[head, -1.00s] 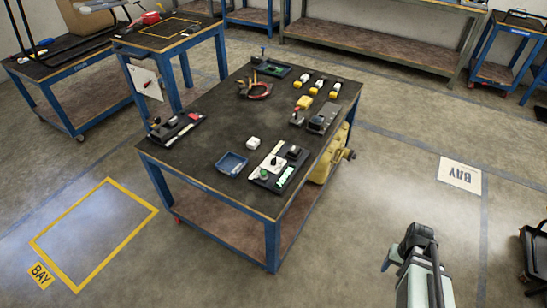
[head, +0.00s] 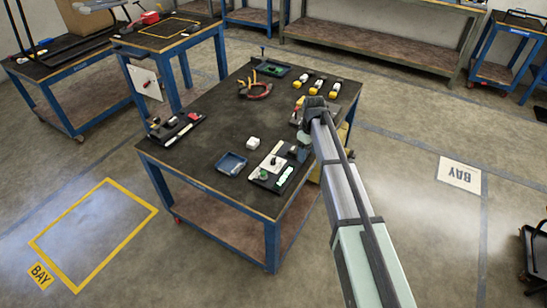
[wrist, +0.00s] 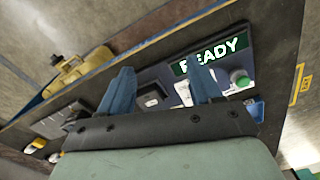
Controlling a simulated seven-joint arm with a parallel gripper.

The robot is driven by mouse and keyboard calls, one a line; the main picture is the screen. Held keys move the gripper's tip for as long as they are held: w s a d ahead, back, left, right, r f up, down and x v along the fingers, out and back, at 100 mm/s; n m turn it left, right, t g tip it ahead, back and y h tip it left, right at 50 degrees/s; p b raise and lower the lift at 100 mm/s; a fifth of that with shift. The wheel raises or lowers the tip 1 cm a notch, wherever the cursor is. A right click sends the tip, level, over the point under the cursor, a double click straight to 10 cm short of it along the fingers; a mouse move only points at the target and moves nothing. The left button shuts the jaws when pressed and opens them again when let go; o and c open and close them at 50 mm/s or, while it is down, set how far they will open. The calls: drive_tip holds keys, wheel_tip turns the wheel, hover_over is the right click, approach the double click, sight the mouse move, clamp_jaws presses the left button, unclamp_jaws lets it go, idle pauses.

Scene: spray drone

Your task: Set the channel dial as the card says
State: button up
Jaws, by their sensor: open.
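A control panel lies on the dark table; in the head view its white plate (head: 270,160) carries a dark knob, possibly the channel dial, beside a green button (head: 263,173). A grey square part (wrist: 151,96) sits on the panel's left. My gripper (wrist: 160,72) is open and empty, its blue fingers spread over the panel. The right finger covers part of the white plate, so the knob's setting is hidden. No card text is readable.
A blue tray (head: 231,163) and a small white block (head: 253,142) sit beside the panel. Pliers (head: 258,90) and several yellow-and-white pieces (head: 318,83) lie farther back. A yellow tank (wrist: 75,75) is beyond the table edge. The table's middle is clear.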

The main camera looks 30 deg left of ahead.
sight(273, 158)
drive_tip(key=s+a+r+n, duration=0.2)
drive_tip(key=a+r+n, duration=0.3)
drive_tip(key=a, duration=0.9)
drive_tip(key=shift+m, duration=0.7)
drive_tip(key=f, duration=1.3)
drive_tip(key=shift+s, duration=0.2)
drive_tip(key=shift+r, duration=0.1)
drive_tip(key=c, duration=1)
drive_tip(key=shift+c, duration=0.2)
